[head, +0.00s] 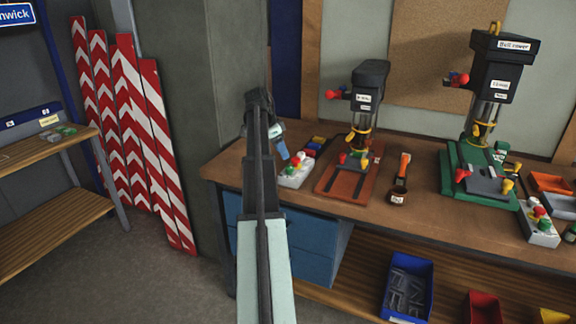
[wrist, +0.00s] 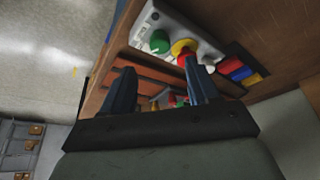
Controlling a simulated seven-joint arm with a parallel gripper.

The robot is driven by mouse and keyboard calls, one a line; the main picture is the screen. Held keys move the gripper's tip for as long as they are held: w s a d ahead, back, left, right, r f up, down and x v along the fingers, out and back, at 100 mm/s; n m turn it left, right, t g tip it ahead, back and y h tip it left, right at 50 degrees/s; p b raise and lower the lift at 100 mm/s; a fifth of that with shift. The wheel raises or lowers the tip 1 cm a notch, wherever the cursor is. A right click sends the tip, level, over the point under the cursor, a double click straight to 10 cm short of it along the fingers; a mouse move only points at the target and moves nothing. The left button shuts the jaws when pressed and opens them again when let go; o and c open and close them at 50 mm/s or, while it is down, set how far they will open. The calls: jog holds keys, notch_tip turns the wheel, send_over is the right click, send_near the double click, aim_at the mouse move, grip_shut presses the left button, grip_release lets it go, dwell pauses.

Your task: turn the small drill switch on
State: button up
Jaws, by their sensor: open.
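The small drill (head: 368,100) stands on a rust-coloured base on the wooden bench, with a dark head. Left of it is a white-grey control box (head: 294,178) with coloured buttons, partly behind my gripper. In the wrist view, the control box (wrist: 150,22) shows a green button (wrist: 159,42), a red and yellow button (wrist: 182,48) and a pale one. My gripper (head: 281,150) is over the box's left end in the head view. In the wrist view, my gripper (wrist: 158,66) has its two dark fingers spread, with nothing held. I cannot tell whether a finger touches the red and yellow button.
A larger drill (head: 494,85) stands to the right, with its own control box (head: 540,226). An orange-handled tool (head: 401,168) lies between the drills. Small coloured blocks (wrist: 238,70) sit beside the near control box. Striped boards (head: 128,100) lean at the left.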

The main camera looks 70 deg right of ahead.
aim_at(289, 167)
jog(key=x, duration=0.8)
jog(key=c, duration=1)
